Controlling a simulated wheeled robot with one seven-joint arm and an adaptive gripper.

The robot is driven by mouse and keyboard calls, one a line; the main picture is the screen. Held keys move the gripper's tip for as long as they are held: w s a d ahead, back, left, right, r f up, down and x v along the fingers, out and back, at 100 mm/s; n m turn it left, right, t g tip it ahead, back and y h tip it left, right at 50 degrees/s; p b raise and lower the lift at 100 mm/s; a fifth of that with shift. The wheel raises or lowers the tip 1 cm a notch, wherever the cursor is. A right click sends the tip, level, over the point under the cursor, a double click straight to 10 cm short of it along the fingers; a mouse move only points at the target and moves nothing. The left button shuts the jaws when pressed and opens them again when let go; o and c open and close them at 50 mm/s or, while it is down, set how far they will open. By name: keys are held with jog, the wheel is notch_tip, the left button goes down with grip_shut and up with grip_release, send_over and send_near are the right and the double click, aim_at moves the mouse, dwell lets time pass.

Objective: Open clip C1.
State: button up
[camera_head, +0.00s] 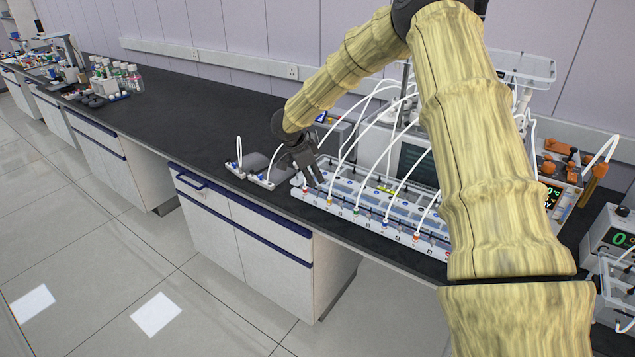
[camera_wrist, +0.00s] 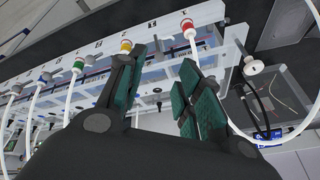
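My gripper (camera_head: 314,180) is over the left end of a long rack (camera_head: 375,213) of reactor bottles, fingers pointing down. In the wrist view the two green-padded fingers (camera_wrist: 163,62) are apart with a gap between them; nothing is held. A red-collared port (camera_wrist: 187,25) with a white tube is beyond the right finger, and a yellow-collared port (camera_wrist: 126,46) is near the left fingertip. A green-collared port (camera_wrist: 78,65) is further left. I cannot make out which part is clip C1, nor whether it is open; the labels are too small to read.
White tubes arch over the rack towards equipment behind it. Two small units with tubes (camera_head: 262,181) stand left of the rack. An orange-fitted device (camera_head: 560,165) is at the right. The dark bench (camera_head: 200,125) is clear further left, up to the bottles (camera_head: 118,80).

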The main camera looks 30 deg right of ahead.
aim_at(319, 187)
jog(key=shift+p+x, duration=0.7)
jog(key=shift+x, duration=2.05)
grip_shut()
